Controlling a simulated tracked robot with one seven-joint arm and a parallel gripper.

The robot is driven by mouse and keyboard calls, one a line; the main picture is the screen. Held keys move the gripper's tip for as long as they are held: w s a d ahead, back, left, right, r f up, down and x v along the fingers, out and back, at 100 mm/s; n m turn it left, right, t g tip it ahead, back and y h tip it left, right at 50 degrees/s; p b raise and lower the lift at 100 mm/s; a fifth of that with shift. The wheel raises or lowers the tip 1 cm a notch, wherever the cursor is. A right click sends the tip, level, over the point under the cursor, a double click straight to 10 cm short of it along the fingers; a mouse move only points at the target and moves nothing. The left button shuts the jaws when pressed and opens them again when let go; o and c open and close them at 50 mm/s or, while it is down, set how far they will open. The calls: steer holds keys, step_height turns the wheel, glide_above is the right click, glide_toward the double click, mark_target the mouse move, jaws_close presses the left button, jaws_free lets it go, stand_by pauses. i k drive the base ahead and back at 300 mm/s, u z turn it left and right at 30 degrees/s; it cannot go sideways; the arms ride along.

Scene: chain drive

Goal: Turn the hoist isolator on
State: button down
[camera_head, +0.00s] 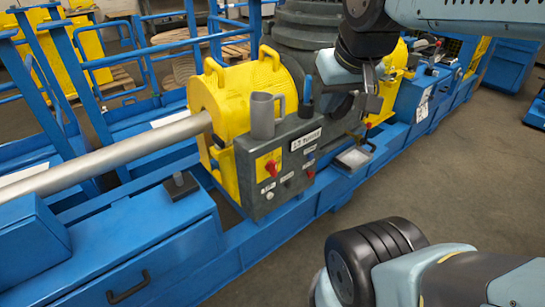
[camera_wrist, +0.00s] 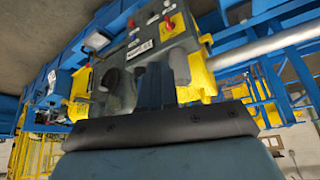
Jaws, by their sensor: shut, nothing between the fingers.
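A grey control box (camera_head: 248,190) stands on the blue frame in the middle of the head view. Its front carries a yellow plate (camera_head: 262,164) with a red rotary switch (camera_head: 270,168). The switch also shows at the top of the wrist view (camera_wrist: 169,23). Its label and on or off position are too small to read, so I cannot confirm it is the hoist isolator. My gripper (camera_wrist: 153,76) is shut and empty. In the head view it hangs right of the box, above its level and apart from the red switch.
A grey cup-like cylinder (camera_head: 263,116) and a blue-handled item (camera_head: 307,92) stand on the box top. A second red knob (camera_head: 310,172) is on its front. A yellow guard (camera_head: 236,92) and a long steel shaft (camera_head: 110,158) are to the left. Floor in front is clear.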

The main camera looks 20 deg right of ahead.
mark_target(271, 165)
steer(key=u, duration=0.05)
steer(key=k, duration=1.6)
steer(key=z, duration=0.45)
steer(key=i, duration=0.95)
steer(key=u, duration=0.05)
